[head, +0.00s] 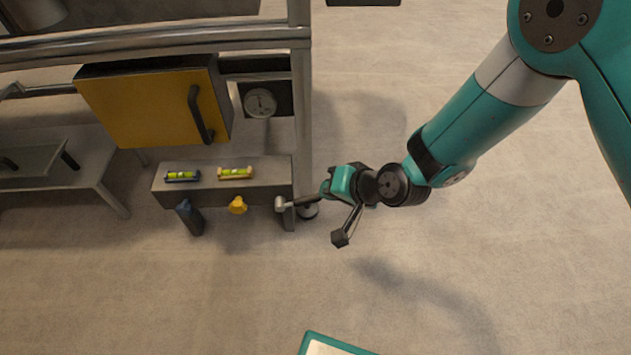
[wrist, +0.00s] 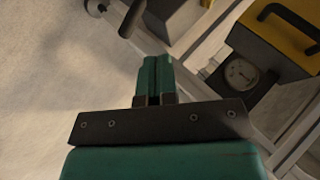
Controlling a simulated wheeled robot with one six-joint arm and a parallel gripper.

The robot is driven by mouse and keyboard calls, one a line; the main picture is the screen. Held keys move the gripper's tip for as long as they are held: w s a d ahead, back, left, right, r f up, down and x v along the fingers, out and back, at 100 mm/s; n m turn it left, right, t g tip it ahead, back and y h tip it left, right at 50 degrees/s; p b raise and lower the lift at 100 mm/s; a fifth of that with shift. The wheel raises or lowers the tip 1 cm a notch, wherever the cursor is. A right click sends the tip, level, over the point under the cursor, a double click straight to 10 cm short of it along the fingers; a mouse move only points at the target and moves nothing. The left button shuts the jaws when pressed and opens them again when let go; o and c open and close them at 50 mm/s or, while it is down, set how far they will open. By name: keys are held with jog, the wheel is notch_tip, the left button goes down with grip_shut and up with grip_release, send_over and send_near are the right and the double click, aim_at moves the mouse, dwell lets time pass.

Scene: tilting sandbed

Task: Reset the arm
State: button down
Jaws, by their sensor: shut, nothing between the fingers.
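My teal and black arm reaches in from the upper right in the head view. My gripper (head: 325,190) hangs above the floor at the right end of the grey bench box. In the wrist view, the two teal fingers of my gripper (wrist: 157,62) lie side by side, shut and empty. A grey lever-like part (head: 283,203) at the box's corner shows just left of the fingertips in the head view. I cannot tell whether the fingers touch it.
The grey box (head: 215,200) carries two spirit levels (head: 182,176) (head: 235,173), with a dark knob (head: 190,217) and a yellow knob (head: 237,205) on its front. Above are a yellow cabinet (head: 145,105), a dial gauge (head: 260,103) and metal rails. Open floor (head: 500,230) lies right.

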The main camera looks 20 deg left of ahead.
jog(key=shift+s+d+r, duration=0.1)
jog(key=shift+d+r, duration=0.35)
jog(key=shift+d, duration=0.1)
jog(key=d+r+n+p, duration=0.2)
jog(key=d+r, duration=0.3)
jog(key=r, duration=0.9)
jog(key=s+d+r+n+g+h+p, duration=0.1)
jog(key=s+d+r+h+p, duration=0.1)
jog(key=s+d+r, duration=0.7)
jog(key=s+d+r+n+g+h+p, duration=0.25)
jog(key=s+d+r, duration=0.35)
jog(key=d+r, duration=0.5)
notch_tip(320, 180, up, 37)
jog(key=p, duration=3.7)
jog(key=shift+w+a+m+t, duration=0.15)
jog(key=shift+a+m+t, duration=0.1)
jog(key=shift+m+t, duration=0.15)
